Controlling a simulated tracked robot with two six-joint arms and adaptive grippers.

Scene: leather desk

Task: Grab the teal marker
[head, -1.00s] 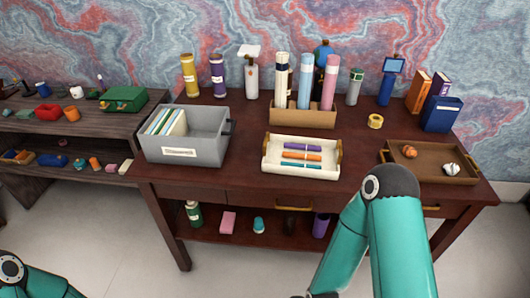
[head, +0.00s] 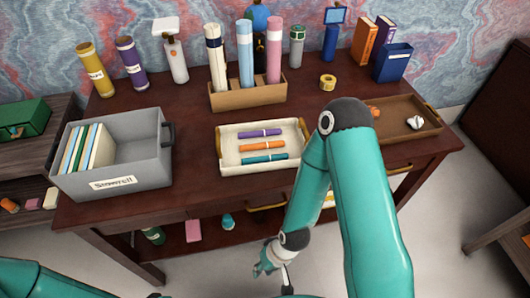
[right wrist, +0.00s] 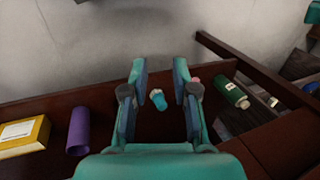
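The teal marker (head: 264,158) lies in the front of a cream tray (head: 232,167) on the desk, in the head view. An orange marker (head: 262,145) and a purple marker (head: 260,133) lie behind it, roughly parallel. My right gripper (head: 268,268) is low in front of the desk, below the tray and apart from the markers. In the right wrist view my right gripper (right wrist: 157,84) is open, with nothing between its fingers. That view looks at the lower shelf and floor, without the marker. My left gripper does not show.
A grey bin (head: 140,165) with folders stands left of the tray. A brown tray (head: 400,130) is at the right, partly behind my right arm. A wooden holder (head: 250,95) with rolls stands behind. In the wrist view, a teal object (right wrist: 158,99) and a purple cylinder (right wrist: 78,130) are below.

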